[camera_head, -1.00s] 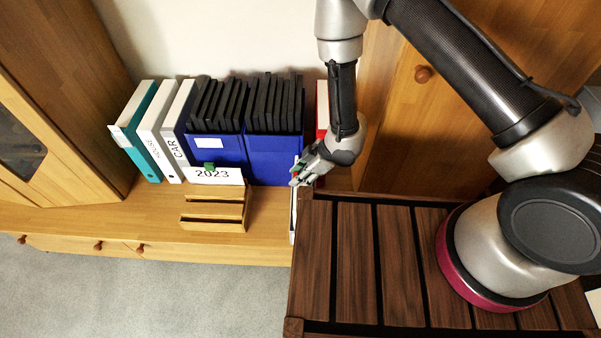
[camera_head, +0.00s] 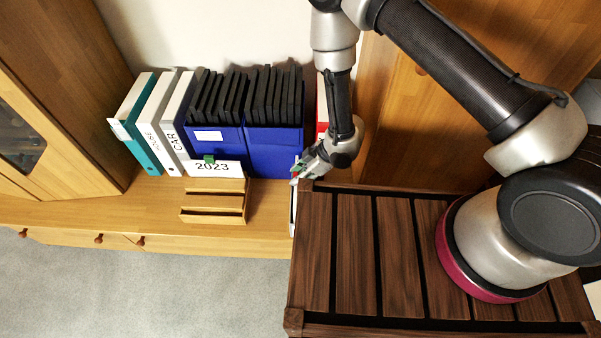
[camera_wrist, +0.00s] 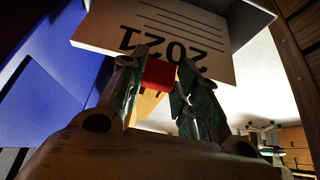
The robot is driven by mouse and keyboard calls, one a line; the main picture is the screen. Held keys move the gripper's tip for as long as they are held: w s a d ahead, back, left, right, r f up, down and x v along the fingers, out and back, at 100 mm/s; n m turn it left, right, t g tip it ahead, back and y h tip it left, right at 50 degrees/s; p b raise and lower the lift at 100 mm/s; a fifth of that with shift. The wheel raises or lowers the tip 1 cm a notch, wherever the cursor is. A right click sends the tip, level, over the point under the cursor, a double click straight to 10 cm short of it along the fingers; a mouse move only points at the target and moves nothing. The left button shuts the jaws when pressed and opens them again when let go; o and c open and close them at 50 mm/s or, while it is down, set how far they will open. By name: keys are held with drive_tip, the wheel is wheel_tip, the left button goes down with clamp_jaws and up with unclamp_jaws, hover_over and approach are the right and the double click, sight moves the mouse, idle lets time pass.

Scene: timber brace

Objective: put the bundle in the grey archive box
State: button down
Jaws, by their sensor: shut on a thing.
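The bundle (camera_wrist: 150,30) is a white paper stack marked 2021, upside down in the wrist view, with a red clip (camera_wrist: 158,74). My gripper (camera_wrist: 165,78) is shut on the red clip, and the bundle extends beyond the fingertips. In the head view my gripper (camera_head: 302,170) is low, just right of the blue boxes. A thin white edge below it there is probably the bundle. A grey surface (camera_wrist: 246,14) borders the bundle at the top right of the wrist view; it may be the grey archive box, but I cannot tell whether the bundle is inside it.
Blue boxes (camera_head: 275,152) with black folders stand at the wall beside upright binders (camera_head: 158,125). A white 2023 sheet (camera_head: 222,168) with a green clip and a wooden tray (camera_head: 214,205) stand in front. A red-and-white item (camera_head: 322,105) is partly hidden by my arm.

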drive_tip(key=shift+f, duration=1.75)
drive_tip(key=shift+h, duration=0.4)
drive_tip(key=c, duration=0.5)
unclamp_jaws()
wheel_tip(320, 180, up, 8)
idle(0.6)
